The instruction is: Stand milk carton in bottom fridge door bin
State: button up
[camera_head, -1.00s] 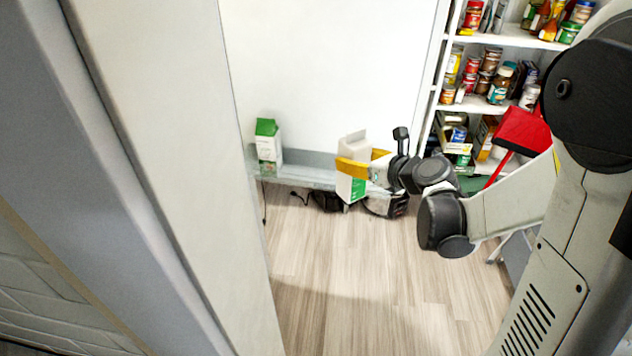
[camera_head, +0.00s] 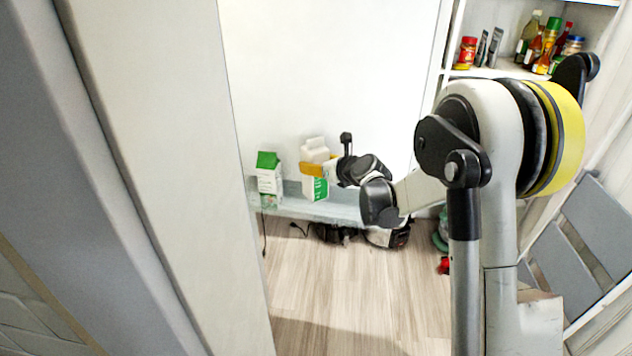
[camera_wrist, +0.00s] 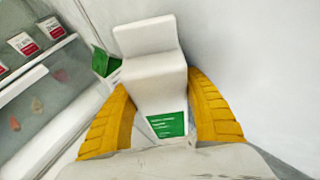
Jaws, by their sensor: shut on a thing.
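A white milk carton with a green label (camera_head: 316,187) is upright in the head view, above or in the bottom door bin (camera_head: 345,212), a pale translucent tray. My gripper (camera_head: 314,169) is shut on it, with yellow fingers around its sides. In the wrist view the carton (camera_wrist: 155,88) sits between both fingers (camera_wrist: 158,110). I cannot tell whether its base touches the bin floor. A second carton with a green top (camera_head: 268,182) stands in the bin just to the left; it shows partly in the wrist view (camera_wrist: 104,63).
The white door panel (camera_head: 330,75) rises behind the bin. A pale wall edge (camera_head: 170,180) stands close on the left. Shelves with jars and bottles (camera_head: 545,45) are at the upper right. A dark bag (camera_head: 390,234) and cables lie below the bin.

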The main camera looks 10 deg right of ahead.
aim_at(321, 182)
jog(key=shift+f+b, duration=1.85)
jog(key=shift+f, duration=1.2)
jog(key=o, duration=1.4)
jog(key=shift+s, duration=0.1)
